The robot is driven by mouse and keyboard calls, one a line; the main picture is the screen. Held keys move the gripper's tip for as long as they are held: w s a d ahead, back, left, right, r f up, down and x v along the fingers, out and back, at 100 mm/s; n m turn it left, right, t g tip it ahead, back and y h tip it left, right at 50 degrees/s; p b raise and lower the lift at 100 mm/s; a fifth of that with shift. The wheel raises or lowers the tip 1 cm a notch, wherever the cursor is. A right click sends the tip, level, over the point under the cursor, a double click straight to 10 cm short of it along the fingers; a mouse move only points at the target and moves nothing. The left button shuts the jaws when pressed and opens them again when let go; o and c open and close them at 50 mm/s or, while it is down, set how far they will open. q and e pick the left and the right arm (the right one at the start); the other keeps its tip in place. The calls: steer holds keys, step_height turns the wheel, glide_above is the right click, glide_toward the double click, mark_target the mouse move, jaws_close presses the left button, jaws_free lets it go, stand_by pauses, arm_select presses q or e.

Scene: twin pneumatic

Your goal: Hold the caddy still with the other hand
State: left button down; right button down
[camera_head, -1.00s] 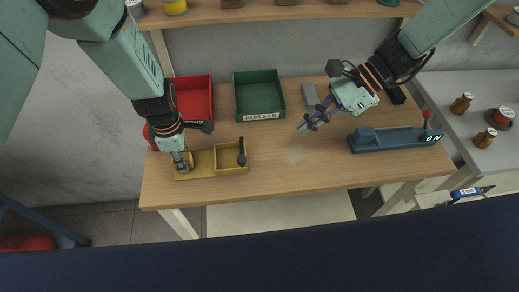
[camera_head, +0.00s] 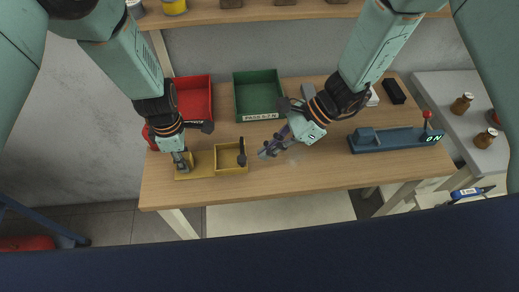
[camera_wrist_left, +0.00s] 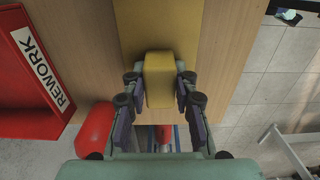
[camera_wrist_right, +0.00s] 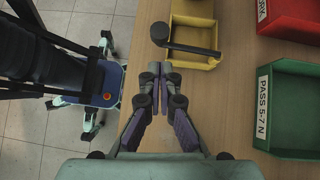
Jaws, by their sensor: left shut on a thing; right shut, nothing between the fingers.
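The yellow caddy (camera_head: 231,168) lies near the front left of the wooden table, with an open box at its right end. My left gripper (camera_head: 182,163) is shut on the caddy's raised yellow block (camera_wrist_left: 158,80), one finger on each side. My right gripper (camera_head: 268,152) is shut and empty, a little to the right of the box. In the right wrist view its closed fingertips (camera_wrist_right: 160,82) point toward the box (camera_wrist_right: 193,12), apart from it.
A red REWORK bin (camera_head: 193,99) and a green PASS bin (camera_head: 259,93) stand behind the caddy. The table's front middle is clear.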

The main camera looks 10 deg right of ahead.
arm_select(q)
steer(key=shift+s+a, duration=0.1)
arm_select(e)
steer(key=shift+s+a, duration=0.2)
steer(key=shift+a, duration=1.05)
steer(key=shift+d, duration=0.1)
